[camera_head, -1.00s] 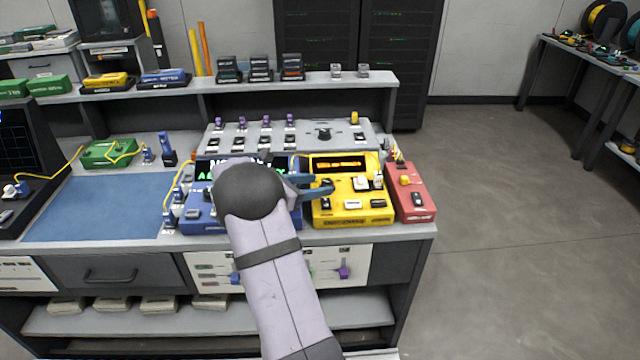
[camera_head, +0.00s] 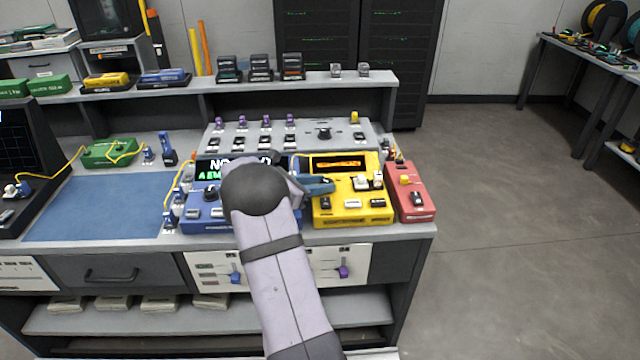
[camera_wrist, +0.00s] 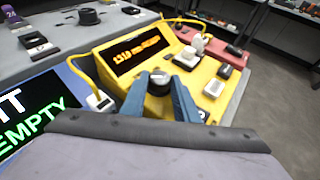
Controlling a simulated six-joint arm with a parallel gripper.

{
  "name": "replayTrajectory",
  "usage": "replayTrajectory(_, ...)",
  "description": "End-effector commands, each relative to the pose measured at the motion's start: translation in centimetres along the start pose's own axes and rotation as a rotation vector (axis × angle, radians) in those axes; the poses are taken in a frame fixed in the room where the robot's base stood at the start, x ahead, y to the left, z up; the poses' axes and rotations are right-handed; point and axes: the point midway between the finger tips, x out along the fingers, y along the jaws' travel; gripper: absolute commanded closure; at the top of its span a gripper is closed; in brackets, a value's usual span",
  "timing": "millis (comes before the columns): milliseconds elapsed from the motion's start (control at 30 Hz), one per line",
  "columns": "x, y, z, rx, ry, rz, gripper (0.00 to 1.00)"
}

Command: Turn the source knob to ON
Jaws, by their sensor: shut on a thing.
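The yellow box (camera_head: 352,212) stands on the bench with a dark display (camera_head: 340,163) carrying orange lettering. In the wrist view, the source knob (camera_wrist: 159,79) is a dark round knob with a pale mark on top, on the yellow box below its display. My gripper (camera_wrist: 157,88) has its two blue fingers on either side of this knob, shut on it. In the head view my gripper (camera_head: 322,186) reaches over the left part of the yellow box, and the fingers hide the knob. Any ON marking is too small to read.
A blue box (camera_head: 200,215) with a lit display stands left of the yellow box, partly behind my arm. A red box (camera_head: 410,192) stands close on the right. White plugs (camera_wrist: 196,48) and buttons sit right of the knob. A grey panel (camera_head: 350,138) lies behind.

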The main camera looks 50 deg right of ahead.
Motion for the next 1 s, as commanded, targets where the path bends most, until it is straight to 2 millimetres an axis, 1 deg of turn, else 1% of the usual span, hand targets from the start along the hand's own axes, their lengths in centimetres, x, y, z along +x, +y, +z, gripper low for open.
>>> replayTrajectory(300,-0.03,0.33,0.1,0.045,-0.003,-0.097,0.95)
replayTrajectory(600,-0.03,0.28,-0.01,0.046,-0.002,-0.104,0.95)
replayTrajectory(633,-0.04,0.28,-0.01,0.046,-0.002,-0.104,0.7)
replayTrajectory(700,-0.04,0.28,-0.02,0.045,-0.002,-0.104,0.54)
replayTrajectory(1000,-0.03,0.28,-0.04,0.043,-0.002,-0.101,0.54)
